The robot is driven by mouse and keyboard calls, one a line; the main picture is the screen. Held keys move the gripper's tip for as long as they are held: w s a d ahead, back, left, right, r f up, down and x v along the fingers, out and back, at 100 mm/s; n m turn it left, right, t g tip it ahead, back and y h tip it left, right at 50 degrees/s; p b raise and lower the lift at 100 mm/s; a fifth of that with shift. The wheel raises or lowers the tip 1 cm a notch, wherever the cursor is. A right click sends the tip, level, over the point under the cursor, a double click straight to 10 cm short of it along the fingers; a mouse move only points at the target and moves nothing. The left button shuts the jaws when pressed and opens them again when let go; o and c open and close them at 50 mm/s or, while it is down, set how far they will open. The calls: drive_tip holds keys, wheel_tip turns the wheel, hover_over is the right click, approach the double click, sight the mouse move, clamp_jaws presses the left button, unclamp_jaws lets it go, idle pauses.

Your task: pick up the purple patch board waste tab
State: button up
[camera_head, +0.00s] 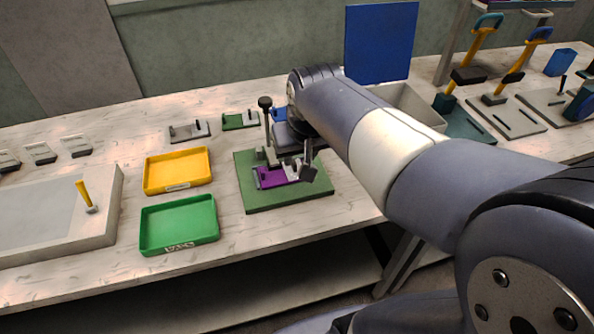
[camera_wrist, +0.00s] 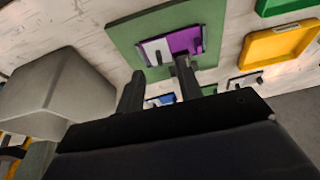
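The purple patch board (camera_head: 270,178) lies on a green base plate (camera_head: 325,190) beneath a post with a dark knob. A pale grey-white piece (camera_head: 291,171) sits at its right end; I cannot tell for sure that this is the waste tab. In the wrist view the purple board (camera_wrist: 186,40) and the pale piece (camera_wrist: 156,51) lie beyond the fingertips. My gripper (camera_wrist: 160,68) is open, with nothing seen between its fingers. In the head view my gripper (camera_head: 301,165) is close above the pale piece and partly hides the fixture.
A yellow tray (camera_head: 178,186) and a green tray (camera_head: 151,231) stand left of the fixture. A grey bin (camera_head: 420,107) stands behind my arm. Small coloured fixtures (camera_head: 188,132) lie at the back. Bare tabletop separates the trays from the base plate.

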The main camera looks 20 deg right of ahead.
sight(294, 162)
drive_tip(key=w+f, duration=0.4)
drive_tip(key=f, duration=0.1)
drive_tip(key=shift+w+d+f, duration=0.1)
drive_tip(key=shift+w+d, duration=0.1)
drive_tip(key=shift+w, duration=0.15)
drive_tip(key=w+f, duration=0.2)
drive_tip(key=f, duration=0.1)
drive_tip(key=shift+w+d+f, duration=0.3)
drive_tip(key=shift+d, duration=0.1)
drive_tip(key=shift+w+f, duration=0.2)
drive_tip(key=shift+f, duration=0.25)
drive_tip(key=shift+c, duration=0.2)
clamp_jaws()
